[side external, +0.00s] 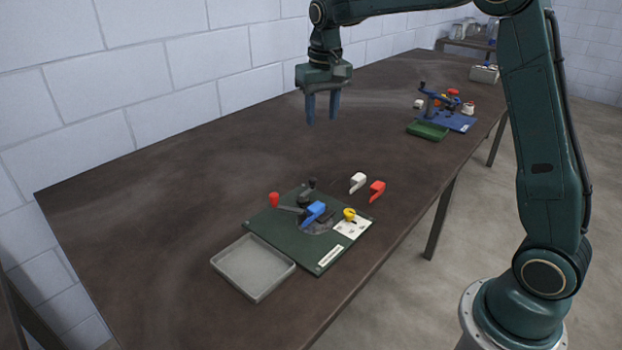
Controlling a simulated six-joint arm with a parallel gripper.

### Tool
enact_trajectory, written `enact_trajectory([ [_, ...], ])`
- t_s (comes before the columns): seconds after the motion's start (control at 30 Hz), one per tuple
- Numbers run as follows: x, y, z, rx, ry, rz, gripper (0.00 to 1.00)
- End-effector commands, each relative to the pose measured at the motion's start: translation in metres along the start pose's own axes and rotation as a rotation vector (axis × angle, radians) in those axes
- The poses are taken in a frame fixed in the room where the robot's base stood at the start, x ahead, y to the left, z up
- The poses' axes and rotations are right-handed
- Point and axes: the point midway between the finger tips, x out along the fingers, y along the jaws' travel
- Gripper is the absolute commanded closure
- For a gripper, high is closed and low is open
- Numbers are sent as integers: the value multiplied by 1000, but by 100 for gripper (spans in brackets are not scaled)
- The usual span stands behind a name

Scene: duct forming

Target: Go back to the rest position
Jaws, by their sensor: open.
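My gripper (322,120) is in the upper middle of the side external view, above the back part of the brown table (150,215). Its two fingers point down, apart and empty. It touches nothing. A dark green board (319,264) lies on the near part of the table. On it are a round dark fixture, a red-knobbed lever (274,199), a blue piece (314,211), a yellow piece (349,214) and a white label card. My gripper is behind this board, well above the table.
A grey tray (252,267) sits at the board's near left. A white piece (357,182) and a red piece (377,190) lie behind the board. A blue fixture (458,122) with a green tray (428,131) stands farther right. A block wall runs along the back.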

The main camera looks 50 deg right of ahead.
Motion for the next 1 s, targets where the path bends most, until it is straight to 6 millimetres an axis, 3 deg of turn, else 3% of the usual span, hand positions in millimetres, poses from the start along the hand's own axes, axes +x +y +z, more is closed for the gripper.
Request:
enact_trajectory([
  [0.2,-35,2,43,-55,59,-19,59],
  [0.5,-65,8,104,-128,137,-45,59],
  [1.0,-79,23,210,-248,266,-89,59],
])
